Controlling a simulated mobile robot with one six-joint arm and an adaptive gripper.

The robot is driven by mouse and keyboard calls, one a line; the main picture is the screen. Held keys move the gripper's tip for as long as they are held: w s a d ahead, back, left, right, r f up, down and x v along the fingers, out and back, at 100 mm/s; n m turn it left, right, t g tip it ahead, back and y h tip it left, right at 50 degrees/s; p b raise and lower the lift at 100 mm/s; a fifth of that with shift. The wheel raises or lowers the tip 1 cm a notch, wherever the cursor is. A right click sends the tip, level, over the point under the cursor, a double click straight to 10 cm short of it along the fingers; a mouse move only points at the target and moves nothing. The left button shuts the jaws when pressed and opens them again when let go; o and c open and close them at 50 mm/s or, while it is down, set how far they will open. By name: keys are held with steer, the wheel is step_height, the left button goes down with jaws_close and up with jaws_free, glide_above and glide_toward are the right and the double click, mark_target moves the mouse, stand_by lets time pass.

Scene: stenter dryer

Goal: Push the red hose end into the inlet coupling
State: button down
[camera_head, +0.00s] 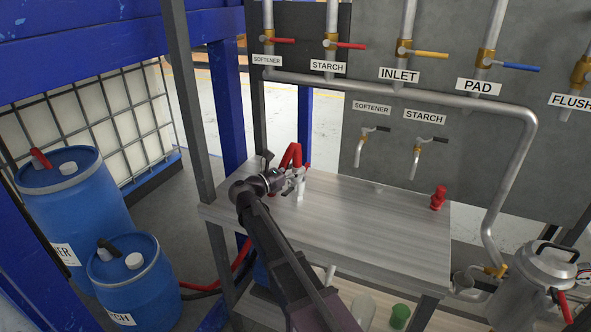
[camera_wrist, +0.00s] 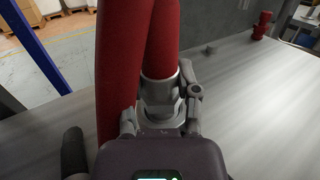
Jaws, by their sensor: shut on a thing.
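The red hose (camera_head: 292,154) bends in a loop above the left back part of the grey table. My gripper (camera_head: 293,181) is shut on the silver hose end (camera_wrist: 160,92), with a finger on each side of it. In the wrist view two lengths of the red hose (camera_wrist: 162,38) rise side by side in front of the camera. The hose end's opening is hidden. The INLET label (camera_head: 399,75) hangs on the back panel below a brass valve with a yellow lever (camera_head: 425,54). I cannot tell which fitting is the inlet coupling.
The table top (camera_head: 340,225) is mostly bare. A red fitting (camera_head: 438,198) stands at its right end, and a small grey stub (camera_head: 377,187) is at its back edge. Blue drums (camera_head: 75,200) stand left; a steel pot (camera_head: 535,285) stands right. A grey post (camera_head: 190,110) rises near my arm.

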mark_target(295, 153)
steer(key=shift+f+b, duration=0.65)
steer(key=shift+c, duration=1.3)
jaws_free()
steer(key=shift+r, duration=0.1)
step_height(295, 153, up, 10)
steer(key=p, duration=1)
